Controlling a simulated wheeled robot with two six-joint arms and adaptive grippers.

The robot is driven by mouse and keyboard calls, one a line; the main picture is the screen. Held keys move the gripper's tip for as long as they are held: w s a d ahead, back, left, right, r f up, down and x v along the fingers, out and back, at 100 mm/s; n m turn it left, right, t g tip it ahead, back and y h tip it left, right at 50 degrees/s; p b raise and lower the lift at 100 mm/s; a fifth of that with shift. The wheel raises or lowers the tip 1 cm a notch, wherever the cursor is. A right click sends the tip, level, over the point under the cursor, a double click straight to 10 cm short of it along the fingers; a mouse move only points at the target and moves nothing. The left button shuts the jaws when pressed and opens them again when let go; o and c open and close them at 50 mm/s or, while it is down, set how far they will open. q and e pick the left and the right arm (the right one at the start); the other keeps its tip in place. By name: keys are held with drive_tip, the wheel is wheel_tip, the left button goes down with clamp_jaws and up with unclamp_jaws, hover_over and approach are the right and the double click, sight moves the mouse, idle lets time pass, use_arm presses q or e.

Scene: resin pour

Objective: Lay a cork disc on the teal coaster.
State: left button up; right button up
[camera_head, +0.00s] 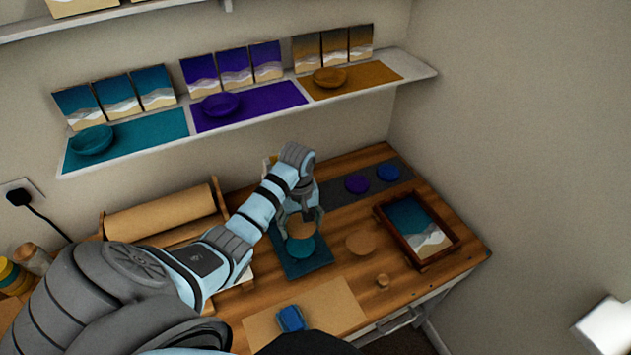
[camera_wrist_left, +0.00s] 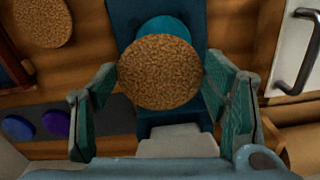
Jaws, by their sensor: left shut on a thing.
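My left gripper (camera_head: 301,214) is shut on a tan cork disc (camera_head: 301,229), which also shows between the two fingers in the left wrist view (camera_wrist_left: 160,73). The teal coaster (camera_head: 301,248) lies on a dark teal mat (camera_head: 318,262) just below the held disc. In the left wrist view the teal coaster (camera_wrist_left: 164,25) is partly hidden behind the disc. The disc overlaps the coaster in both views; I cannot tell how large the gap is. My right gripper is not in view.
Another cork disc (camera_head: 362,243) and a small cork piece (camera_head: 382,281) lie to the right. A framed picture tray (camera_head: 450,253) stands beyond them. Purple (camera_head: 357,184) and blue (camera_head: 388,173) coasters lie on a dark strip behind. A blue item (camera_head: 291,318) lies on brown paper in front.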

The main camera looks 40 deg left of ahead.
sight(298, 230)
use_arm(q)
drive_tip(key=shift+w+f, duration=0.15)
drive_tip(key=shift+w, duration=0.15)
drive_tip(key=shift+f, duration=0.25)
drive_tip(key=shift+s+f, duration=0.65)
drive_tip(key=shift+s, duration=0.15)
drive_tip(key=shift+s+f+b, duration=0.15)
drive_tip(key=shift+f+b, duration=0.6)
drive_tip(key=shift+b, duration=0.05)
drive_tip(key=f, duration=0.1)
drive_tip(key=f+b, duration=0.1)
drive_tip(key=shift+w+f, duration=0.3)
drive_tip(key=shift+w, duration=0.1)
drive_tip(key=shift+w+f, duration=0.1)
drive_tip(key=shift+f, duration=0.05)
drive_tip(key=shift+s, duration=0.25)
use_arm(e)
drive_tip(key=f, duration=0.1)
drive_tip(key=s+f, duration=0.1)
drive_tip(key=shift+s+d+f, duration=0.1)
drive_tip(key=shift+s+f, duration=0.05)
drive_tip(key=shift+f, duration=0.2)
use_arm(q)
drive_tip(key=shift+w, duration=0.1)
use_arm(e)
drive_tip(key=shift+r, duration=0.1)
